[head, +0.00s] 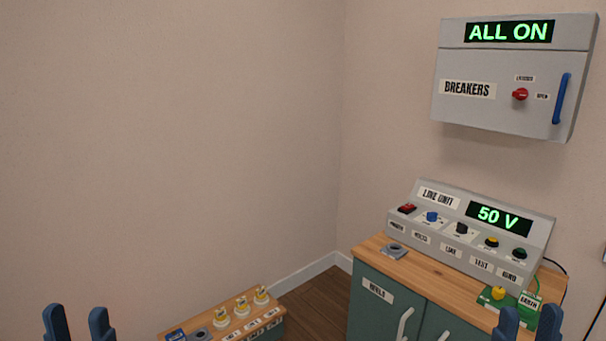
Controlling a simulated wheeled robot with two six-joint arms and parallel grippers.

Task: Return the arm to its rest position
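My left gripper (80,316) shows at the bottom left edge as two dark blue fingertips standing apart, with nothing between them. My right gripper (529,316) shows at the bottom right, its two blue fingertips also apart. It overlaps the lower right of the cabinet top and the green earth block (512,303) in the picture; I cannot tell how far it is from them. The rest of both arms is below the frame.
A grey line unit (470,232) reading 50 V stands on a teal cabinet (383,318) with a wooden top. A closed breaker box (510,75) reading ALL ON hangs above. A low wooden bench (205,316) holds several white-and-yellow pieces. The left wall is bare.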

